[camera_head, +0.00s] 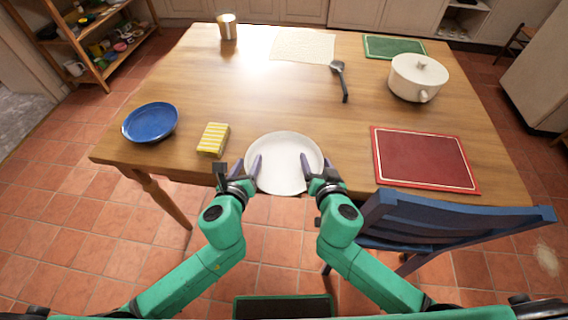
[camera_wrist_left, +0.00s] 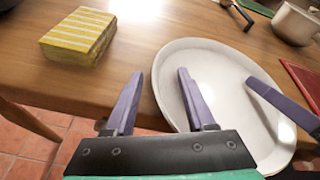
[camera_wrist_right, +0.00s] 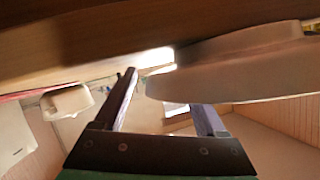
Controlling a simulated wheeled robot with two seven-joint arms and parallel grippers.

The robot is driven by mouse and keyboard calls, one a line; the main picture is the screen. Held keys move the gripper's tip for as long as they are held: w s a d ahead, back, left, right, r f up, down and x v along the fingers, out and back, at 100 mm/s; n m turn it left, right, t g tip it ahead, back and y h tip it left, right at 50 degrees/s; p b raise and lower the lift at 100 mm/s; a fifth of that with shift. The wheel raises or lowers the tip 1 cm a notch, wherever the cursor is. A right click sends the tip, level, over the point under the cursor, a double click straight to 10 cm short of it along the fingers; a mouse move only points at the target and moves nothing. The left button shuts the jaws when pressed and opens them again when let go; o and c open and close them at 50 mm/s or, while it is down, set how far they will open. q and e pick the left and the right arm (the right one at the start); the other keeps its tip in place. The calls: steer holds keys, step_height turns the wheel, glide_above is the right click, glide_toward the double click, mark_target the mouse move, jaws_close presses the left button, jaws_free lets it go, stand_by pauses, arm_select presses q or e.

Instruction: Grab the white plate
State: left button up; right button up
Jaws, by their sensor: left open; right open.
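The white plate (camera_head: 284,165) lies at the table's front edge in the head view and overhangs it. It also shows in the left wrist view (camera_wrist_left: 232,75) and nearly edge-on in the right wrist view (camera_wrist_right: 225,70). My left gripper (camera_head: 238,163) is open at the plate's left rim, one finger over the plate and the other outside it. My right gripper (camera_head: 316,161) is open at the right rim, one finger over the plate. In the right wrist view, the plate partly hides one right finger. I cannot tell whether any finger touches the plate.
A yellow striped sponge (camera_head: 213,139) and blue plate (camera_head: 150,122) lie to the left. A red mat (camera_head: 424,158) lies right, with a blue chair (camera_head: 450,220) in front.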

arm_select(q)
steer(key=c, duration=0.7)
arm_select(e)
steer(key=c, duration=0.7)
arm_select(q)
jaws_close()
arm_select(e)
jaws_close()
arm_select(q)
steer(key=shift+s, duration=0.15)
arm_select(e)
steer(key=shift+s, duration=0.15)
